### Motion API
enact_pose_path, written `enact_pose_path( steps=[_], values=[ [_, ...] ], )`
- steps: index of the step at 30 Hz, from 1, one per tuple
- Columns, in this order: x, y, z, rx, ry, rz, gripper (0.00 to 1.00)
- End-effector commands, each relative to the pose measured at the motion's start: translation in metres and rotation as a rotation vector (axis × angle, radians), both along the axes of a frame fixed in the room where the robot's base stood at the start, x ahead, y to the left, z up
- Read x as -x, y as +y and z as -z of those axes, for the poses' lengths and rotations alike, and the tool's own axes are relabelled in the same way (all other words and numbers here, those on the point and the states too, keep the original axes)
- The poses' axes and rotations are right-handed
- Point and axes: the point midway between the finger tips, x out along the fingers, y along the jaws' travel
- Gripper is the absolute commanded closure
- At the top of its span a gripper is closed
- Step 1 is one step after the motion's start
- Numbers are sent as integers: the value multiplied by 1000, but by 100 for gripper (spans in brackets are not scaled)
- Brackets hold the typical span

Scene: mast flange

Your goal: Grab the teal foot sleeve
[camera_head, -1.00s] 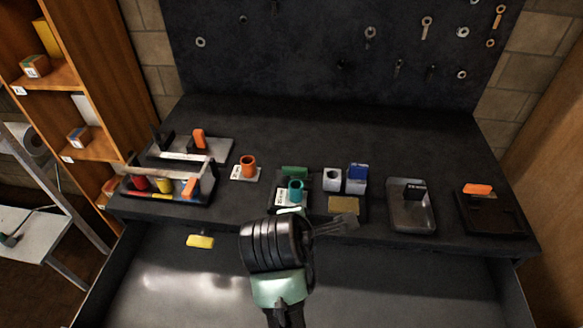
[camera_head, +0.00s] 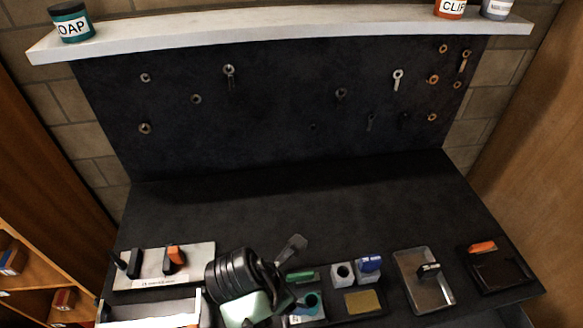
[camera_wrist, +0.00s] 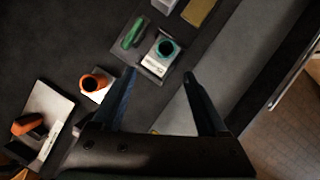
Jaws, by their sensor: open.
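The teal sleeve (camera_wrist: 166,48) is a short open ring standing on a white labelled card (camera_wrist: 154,68), on a dark tray. In the head view the teal sleeve (camera_head: 312,299) shows just right of my wrist, partly covered by it. My gripper (camera_wrist: 159,74) is open and empty. In the wrist view its two fingers reach up toward the sleeve, which lies beyond the tips and between their lines. No contact with it shows. In the head view my gripper (camera_head: 292,247) is seen from behind, and its fingertips are hard to make out.
An orange sleeve (camera_wrist: 94,83) on a white card stands left of the fingers. A green block (camera_wrist: 132,33) lies beside the teal sleeve. A white block (camera_head: 342,273), a blue-topped block (camera_head: 369,264) and a metal tray (camera_head: 424,282) stand to the right. The back bench is clear.

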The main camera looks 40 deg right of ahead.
Motion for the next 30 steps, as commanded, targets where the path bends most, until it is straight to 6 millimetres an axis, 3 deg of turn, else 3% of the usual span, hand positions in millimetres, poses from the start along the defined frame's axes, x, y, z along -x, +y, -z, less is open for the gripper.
enact_pose_path(
  steps=[10, 19, 30],
  values=[
    [2, -23, 55, -2, 2, 3, 24],
    [4, -31, 74, -2, 1, 3, 24],
    [8, -47, 113, -1, 0, 2, 24]
  ],
)
